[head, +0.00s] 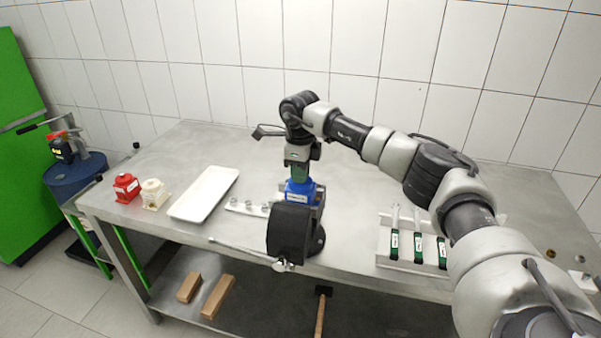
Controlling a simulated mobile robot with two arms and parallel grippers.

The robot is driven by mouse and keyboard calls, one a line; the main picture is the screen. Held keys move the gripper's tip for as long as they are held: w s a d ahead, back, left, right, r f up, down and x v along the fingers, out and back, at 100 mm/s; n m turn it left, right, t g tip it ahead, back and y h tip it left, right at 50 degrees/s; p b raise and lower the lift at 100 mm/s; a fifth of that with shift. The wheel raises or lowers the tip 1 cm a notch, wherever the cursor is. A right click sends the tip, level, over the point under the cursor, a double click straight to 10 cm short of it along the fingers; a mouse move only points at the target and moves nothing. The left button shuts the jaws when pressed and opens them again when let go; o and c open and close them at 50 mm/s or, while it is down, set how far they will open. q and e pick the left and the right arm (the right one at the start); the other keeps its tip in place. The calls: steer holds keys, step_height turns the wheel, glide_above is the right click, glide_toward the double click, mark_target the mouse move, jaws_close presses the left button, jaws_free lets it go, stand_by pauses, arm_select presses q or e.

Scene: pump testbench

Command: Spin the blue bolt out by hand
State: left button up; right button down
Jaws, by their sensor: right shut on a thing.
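My right arm reaches in from the right, and its gripper (301,178) points down onto the top of the blue pump part (299,194). The right gripper is shut at the top of this part. The blue bolt itself is too small or hidden by the fingers to make out. A large black cylindrical body (288,232) stands in front of the blue part and hides its lower side. My left gripper is not in view.
A white tray (204,194), a red pump (126,187) and a cream pump (154,194) stand at left. A rack (385,247) with several green-and-black-handled tools stands at right.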

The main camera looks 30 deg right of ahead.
steer(key=n+b, duration=0.1)
steer(key=n, duration=0.8)
steer(key=shift+n+b, duration=0.3)
steer(key=shift+n, duration=0.1)
steer(key=n, duration=0.4)
steer(key=shift+r+n, duration=0.1)
steer(key=shift+n, duration=0.2)
steer(key=n, duration=0.4)
steer(key=shift+n+b, duration=0.3)
steer(key=shift+n, duration=0.1)
steer(key=c, duration=1.1)
jaws_free()
